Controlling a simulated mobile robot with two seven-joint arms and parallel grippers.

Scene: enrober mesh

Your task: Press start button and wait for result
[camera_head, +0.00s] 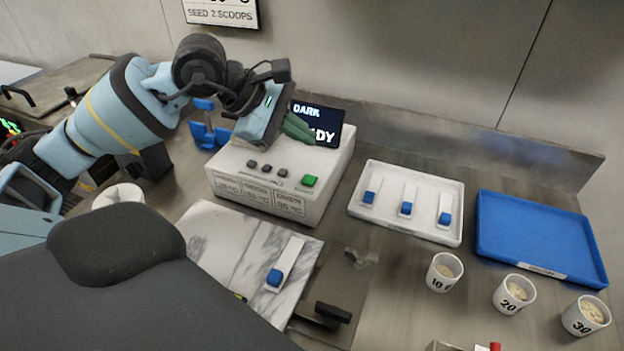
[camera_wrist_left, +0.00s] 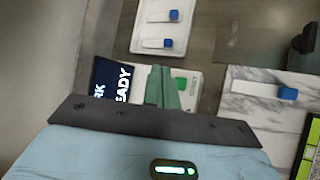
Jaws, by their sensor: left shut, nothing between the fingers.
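The white machine (camera_head: 285,190) stands on the bench with a dark screen (camera_head: 318,122) that shows "DARK" and part of "READY". The green start button (camera_head: 309,181) is at the right of its front panel, beside several dark buttons (camera_head: 266,168). My left gripper (camera_head: 298,130) is shut and empty, its green fingers over the machine and partly in front of the screen. In the left wrist view the fingertips (camera_wrist_left: 161,72) appear beside the green button (camera_wrist_left: 181,83); a gap shows in the head view, so they look apart. My right gripper is not in view.
A white tray (camera_head: 372,231) holds three blue-ended white pieces. A blue tray (camera_head: 541,228) is empty. Cups marked 10, 20 and 30 (camera_head: 445,272) stand in front. A marble slab (camera_head: 215,230) carries another blue-ended piece (camera_head: 285,264). A blue stand (camera_head: 208,135) is behind the gripper.

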